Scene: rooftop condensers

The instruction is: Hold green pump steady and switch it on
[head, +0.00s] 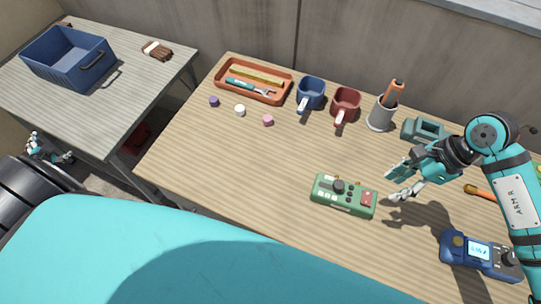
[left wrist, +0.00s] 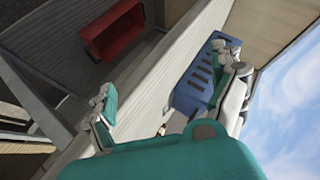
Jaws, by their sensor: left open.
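The green pump (head: 344,195) lies on the wooden table, right of the middle, with a black knob, several small buttons and a red part at its right end. My right gripper (head: 391,187) is open and empty just right of the pump, its fingers pointing toward it with a small gap between. My left gripper (head: 50,150) is far off at the left edge, beside the side table and away from the pump. In the left wrist view its fingers (left wrist: 168,105) are spread wide with nothing between them. The pump is not in that view.
A blue handheld device (head: 480,257) lies right of the pump. Behind stand a blue mug (head: 311,92), a red mug (head: 345,102), a grey cup (head: 380,114) and an orange tray (head: 237,89). A blue crate (head: 69,58) sits on the side table. The table left of the pump is clear.

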